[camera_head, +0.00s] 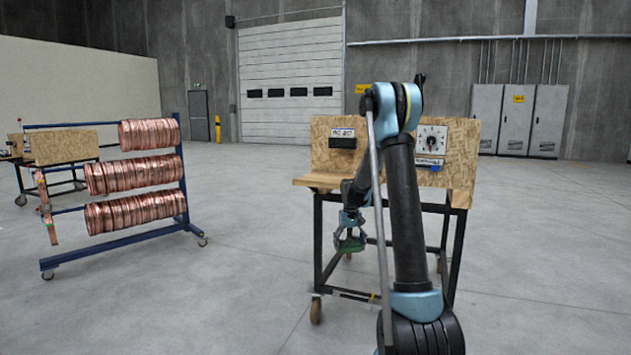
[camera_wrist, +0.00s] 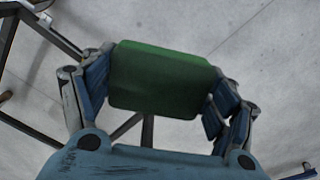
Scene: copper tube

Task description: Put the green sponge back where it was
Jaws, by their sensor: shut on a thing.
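The green sponge (camera_wrist: 160,78) is a flat green block between the fingers of my gripper (camera_wrist: 158,85) in the wrist view. The blue-padded fingers are shut on it from both sides. In the head view my gripper (camera_head: 349,240) is low, in front of and below the top of the wooden workbench (camera_head: 318,181), with the green sponge (camera_head: 349,246) showing small at its end. Grey floor shows behind the sponge in the wrist view, so it is held in the air. My arm hides the middle of the bench.
The workbench has a wooden back board with a black box (camera_head: 342,141) and a dial panel (camera_head: 431,143), on dark wheeled legs. A blue rack (camera_head: 120,243) with copper coils (camera_head: 136,175) stands at the left. The floor between rack and bench is clear.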

